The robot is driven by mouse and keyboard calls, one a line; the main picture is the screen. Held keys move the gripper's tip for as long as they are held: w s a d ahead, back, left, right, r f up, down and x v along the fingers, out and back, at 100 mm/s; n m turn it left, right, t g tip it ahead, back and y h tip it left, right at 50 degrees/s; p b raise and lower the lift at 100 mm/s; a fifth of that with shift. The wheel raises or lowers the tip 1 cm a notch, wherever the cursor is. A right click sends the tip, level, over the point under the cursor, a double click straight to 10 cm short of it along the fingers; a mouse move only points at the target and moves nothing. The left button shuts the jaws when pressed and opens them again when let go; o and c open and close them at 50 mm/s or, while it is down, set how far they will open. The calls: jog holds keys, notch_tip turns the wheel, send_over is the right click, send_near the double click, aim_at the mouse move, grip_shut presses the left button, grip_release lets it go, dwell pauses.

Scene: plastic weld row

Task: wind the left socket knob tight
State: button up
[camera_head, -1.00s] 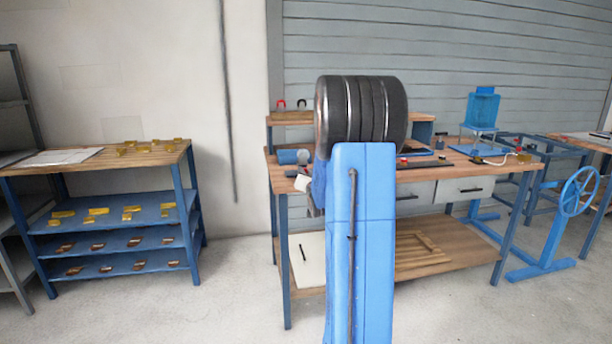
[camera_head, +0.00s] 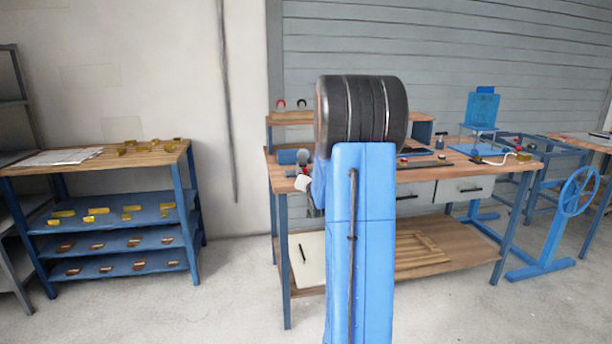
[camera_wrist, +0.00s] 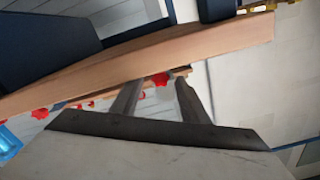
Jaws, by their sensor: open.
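In the wrist view my gripper (camera_wrist: 157,84) is open, its two grey fingers spread. A red lobed knob (camera_wrist: 160,79) shows between the fingertips, near the end of a wooden edge. I cannot tell how far beyond the tips it is, and nothing shows the jaws touching it. A second red knob (camera_wrist: 40,113) lies further left along the same edge. I cannot tell which of them is the left socket knob.
The workbench (camera_head: 470,172) carries a raised back shelf (camera_head: 297,117) with a red and a dark horseshoe shape on it. A blue handwheel (camera_head: 578,191) stands to the right. A shelf rack (camera_head: 115,215) with yellow and brown parts stands left. Floor between rack and bench is clear.

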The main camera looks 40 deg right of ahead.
jog(key=v, duration=1.7)
jog(key=shift+s, duration=0.15)
